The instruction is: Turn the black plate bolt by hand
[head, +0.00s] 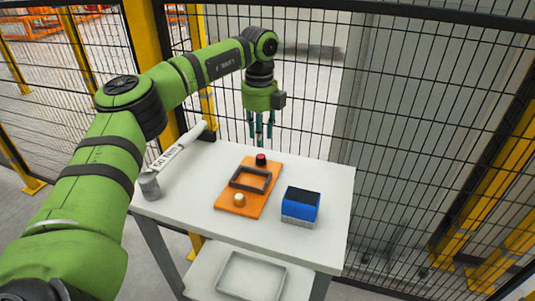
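An orange plate (228,203) lies on the white table (325,185). My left gripper (260,138) points down above the far side of the table, just behind and above the dark knob. Its slim dark teal fingers stand apart with nothing between them. It looks clear of the knob, though the exact gap is hard to judge. My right gripper is not in view.
A blue box with a black top (300,208) stands right of the plate. A shallow tray (250,278) sits on the lower shelf. Black mesh fencing (430,130) stands behind the table.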

